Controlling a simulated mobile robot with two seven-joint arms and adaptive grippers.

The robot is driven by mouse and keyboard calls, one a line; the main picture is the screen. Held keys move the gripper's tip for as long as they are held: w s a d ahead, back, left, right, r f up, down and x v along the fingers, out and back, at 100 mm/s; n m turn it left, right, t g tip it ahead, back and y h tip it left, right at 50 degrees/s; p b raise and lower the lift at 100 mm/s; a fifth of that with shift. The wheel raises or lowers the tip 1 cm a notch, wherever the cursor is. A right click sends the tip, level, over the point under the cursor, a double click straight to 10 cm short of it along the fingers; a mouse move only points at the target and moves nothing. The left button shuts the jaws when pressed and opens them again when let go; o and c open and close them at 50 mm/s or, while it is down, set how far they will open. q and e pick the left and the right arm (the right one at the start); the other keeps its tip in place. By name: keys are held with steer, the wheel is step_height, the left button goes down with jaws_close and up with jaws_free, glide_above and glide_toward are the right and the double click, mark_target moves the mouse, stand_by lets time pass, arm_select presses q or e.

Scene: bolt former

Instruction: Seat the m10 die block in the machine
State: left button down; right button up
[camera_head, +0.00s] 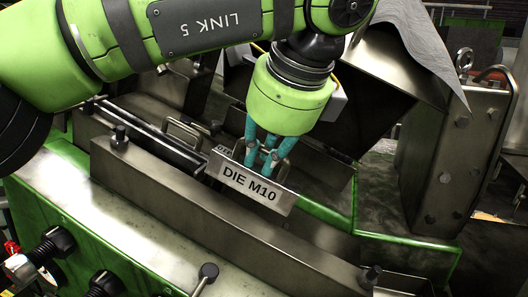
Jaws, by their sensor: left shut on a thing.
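The m10 die block (250,189), a grey metal block with a "DIE M10" label on its front face, is in the middle of the head view. My left gripper (264,160) comes down from above on the green arm, and its teal fingers are shut on the block's top handle. The block is slightly tilted in the picture, just behind the long front rail of the machine (185,205). My right gripper is not in view.
Another handle (186,127) stands on the machine left of the block. A tall steel block (455,150) stands at the right. Knobs and a lever (207,275) are at the front.

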mark_target(251, 178)
arm_select(q)
steer(key=shift+r+b, duration=0.1)
steer(key=shift+b, duration=0.3)
stand_by(0.3)
steer(key=shift+w+a+f+b, duration=0.1)
steer(key=shift+a+f+b, duration=0.25)
steer(key=shift+f+b, duration=0.6)
steer(key=shift+w+a+f+b, duration=0.15)
steer(key=shift+a+f+b, duration=0.15)
steer(key=shift+f+b, duration=0.6)
steer(key=shift+w+a+f+b, duration=0.1)
steer(key=shift+a+f+b, duration=0.4)
steer(key=shift+b, duration=0.75)
stand_by(1.1)
steer(key=shift+d+f+b, duration=0.1)
steer(key=shift+f+b, duration=0.4)
steer(key=shift+b, duration=0.1)
stand_by(0.5)
steer(key=c, duration=1.1)
jaws_free()
steer(key=shift+s, duration=0.1)
steer(key=o, duration=0.5)
steer(key=shift+f, duration=0.15)
